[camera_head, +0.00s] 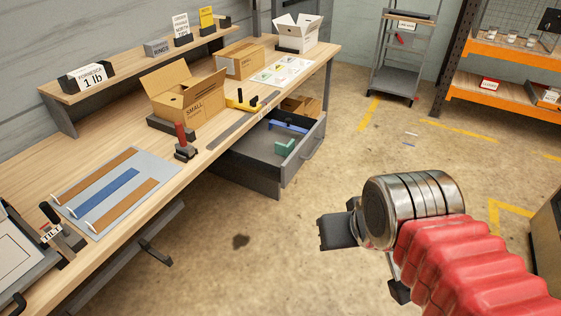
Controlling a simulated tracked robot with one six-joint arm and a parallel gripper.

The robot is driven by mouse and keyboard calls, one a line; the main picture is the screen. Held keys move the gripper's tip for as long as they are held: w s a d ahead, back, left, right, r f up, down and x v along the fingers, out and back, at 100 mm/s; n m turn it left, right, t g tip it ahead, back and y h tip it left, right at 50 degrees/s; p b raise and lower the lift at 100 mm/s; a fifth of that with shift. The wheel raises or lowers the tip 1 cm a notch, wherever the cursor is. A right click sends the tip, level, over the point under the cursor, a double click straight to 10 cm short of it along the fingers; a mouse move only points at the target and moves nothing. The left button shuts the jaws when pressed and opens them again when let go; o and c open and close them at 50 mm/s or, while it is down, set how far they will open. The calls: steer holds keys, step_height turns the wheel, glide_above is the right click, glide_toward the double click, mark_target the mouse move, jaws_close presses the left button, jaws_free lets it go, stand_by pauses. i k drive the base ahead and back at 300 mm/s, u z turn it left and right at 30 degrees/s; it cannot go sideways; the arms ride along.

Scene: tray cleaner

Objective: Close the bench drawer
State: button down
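The bench drawer (248,162) is grey and stands pulled out from under the wooden bench (110,137), toward the right. A blue item, a green item and a small brown box lie inside it. A bar handle (313,141) is on its outer right face. My gripper (365,262) is in the lower middle-right, in front of and to the right of the drawer, apart from it. One dark finger points left and another dark part shows lower down. My metal wrist hides much of the gripper, and nothing is seen held in it.
On the bench are an open cardboard box (188,103), a closed one (240,60), a red-handled tool (184,143) and a grey mat with strips (118,191). A grey cart (393,75) and orange-beamed shelving (500,101) stand behind. Concrete floor lies clear between drawer and gripper.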

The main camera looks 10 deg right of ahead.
mark_target(254, 152)
steer(key=u, duration=0.5)
steer(key=i, duration=1.25)
steer(key=u, duration=0.55)
